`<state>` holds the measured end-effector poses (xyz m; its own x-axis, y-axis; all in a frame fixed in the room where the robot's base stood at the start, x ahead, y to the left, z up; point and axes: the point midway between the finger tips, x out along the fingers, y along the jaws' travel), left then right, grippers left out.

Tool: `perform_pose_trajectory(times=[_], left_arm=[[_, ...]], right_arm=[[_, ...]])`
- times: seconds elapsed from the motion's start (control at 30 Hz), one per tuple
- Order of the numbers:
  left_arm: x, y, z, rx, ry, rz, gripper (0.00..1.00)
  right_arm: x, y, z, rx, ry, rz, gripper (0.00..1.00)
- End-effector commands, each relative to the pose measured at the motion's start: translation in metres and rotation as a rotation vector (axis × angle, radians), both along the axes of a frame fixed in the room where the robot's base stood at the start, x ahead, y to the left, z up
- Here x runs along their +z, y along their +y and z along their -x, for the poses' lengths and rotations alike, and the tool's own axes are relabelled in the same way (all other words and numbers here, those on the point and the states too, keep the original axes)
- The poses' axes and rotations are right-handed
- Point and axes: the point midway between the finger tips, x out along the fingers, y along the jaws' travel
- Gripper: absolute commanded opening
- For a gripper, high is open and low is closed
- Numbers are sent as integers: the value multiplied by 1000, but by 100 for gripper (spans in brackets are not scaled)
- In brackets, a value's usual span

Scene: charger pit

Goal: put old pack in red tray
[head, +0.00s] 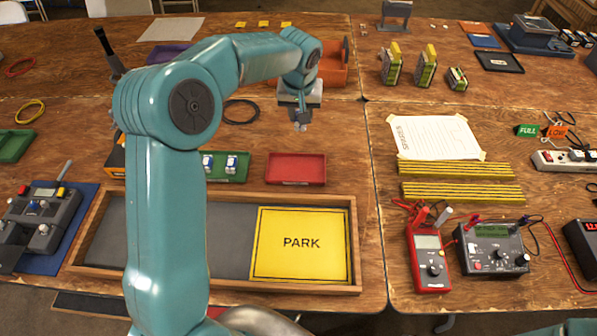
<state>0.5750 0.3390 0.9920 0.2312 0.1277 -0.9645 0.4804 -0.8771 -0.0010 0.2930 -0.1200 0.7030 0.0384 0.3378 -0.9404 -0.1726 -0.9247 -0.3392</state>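The red tray (296,168) lies on the wooden table just behind the framed mat and looks empty. My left arm arches over the table, and its gripper (301,124) points down above and behind the red tray, apart from it. The fingers are small and close together; I cannot tell whether they are shut, and I see no pack in them. A green tray (240,179) left of the red tray holds small white-and-blue packs (232,162), partly hidden by my arm. I cannot tell which pack is the old one. My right gripper is not in view.
A wood-framed mat with a yellow PARK plate (302,244) lies in front. An orange bin (334,68) stands behind my gripper. Several yellow-topped packs (425,68) stand at right. A red meter (430,258) and grey device (490,250) sit front right. A controller (42,215) sits left.

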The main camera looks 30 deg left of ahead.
Motion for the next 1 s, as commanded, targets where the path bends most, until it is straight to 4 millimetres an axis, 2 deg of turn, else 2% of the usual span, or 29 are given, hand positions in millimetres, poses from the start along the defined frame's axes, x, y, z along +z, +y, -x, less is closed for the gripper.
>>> perform_pose_trajectory(times=[0.07,0.17,0.5,0.6,0.7,0.87,1.0], left_arm=[[-5,12,-3,38,1,1,0],[-19,16,-2,53,3,2,0],[-116,13,0,50,5,3,0],[-139,13,-2,49,3,3,0],[-153,13,-3,49,0,1,0],[-165,13,-4,49,1,2,0],[-186,13,-5,49,2,2,0]], right_arm=[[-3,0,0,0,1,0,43],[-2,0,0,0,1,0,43],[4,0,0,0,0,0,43],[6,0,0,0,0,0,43],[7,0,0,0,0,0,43],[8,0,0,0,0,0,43],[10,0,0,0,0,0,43]])
